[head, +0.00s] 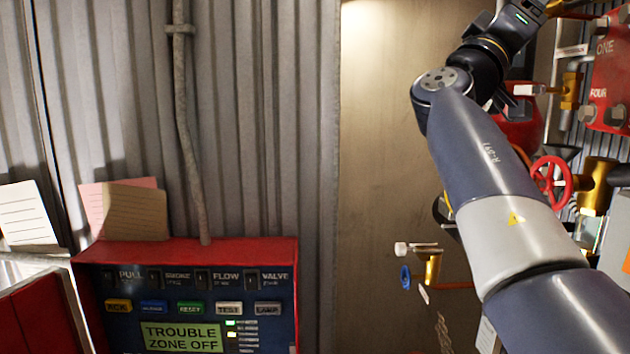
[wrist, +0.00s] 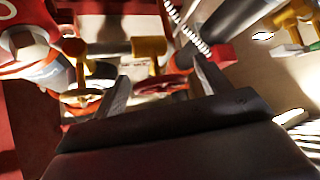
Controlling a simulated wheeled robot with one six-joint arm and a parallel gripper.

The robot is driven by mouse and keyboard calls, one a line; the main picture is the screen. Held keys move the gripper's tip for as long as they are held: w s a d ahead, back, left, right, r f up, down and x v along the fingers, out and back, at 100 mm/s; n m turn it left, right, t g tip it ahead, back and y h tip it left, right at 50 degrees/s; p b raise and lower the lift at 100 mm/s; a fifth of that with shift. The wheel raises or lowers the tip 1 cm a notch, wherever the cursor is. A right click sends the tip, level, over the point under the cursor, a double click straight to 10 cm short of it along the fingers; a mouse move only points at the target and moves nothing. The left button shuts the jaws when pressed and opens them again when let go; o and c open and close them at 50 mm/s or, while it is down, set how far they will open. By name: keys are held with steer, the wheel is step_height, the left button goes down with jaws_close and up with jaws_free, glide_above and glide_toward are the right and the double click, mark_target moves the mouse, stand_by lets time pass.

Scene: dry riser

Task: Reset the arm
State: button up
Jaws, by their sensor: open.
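My gripper (wrist: 160,85) shows in the wrist view, with two grey fingers spread apart and nothing held between them. A red handwheel (wrist: 166,86) and a brass fitting (wrist: 149,50) show beyond the gap between the fingers. I cannot tell how far they are from the fingertips. In the head view my arm rises from the lower right, bends at a joint near the upper middle and runs on to the top right. The fingers cannot be made out clearly there.
A red handwheel (head: 551,183) and brass pipework (head: 597,188) are right of my arm. A small brass valve (head: 431,267) is left of the arm. A red-framed control panel (head: 190,252) with papers stands lower left.

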steer(key=m+g+h, duration=0.1)
steer(key=m+g, duration=0.2)
steer(key=m+g+h, duration=0.2)
steer(key=m+g, duration=0.1)
steer(key=m, duration=0.1)
steer(key=shift+w+h, duration=0.1)
steer(key=shift+h, duration=0.2)
steer(key=shift+m+g+h+p, duration=0.35)
steer(key=shift+m+g+h, duration=0.05)
steer(key=shift+m+g, duration=1.75)
steer(key=shift+m, duration=0.25)
steer(key=shift+r, duration=0.15)
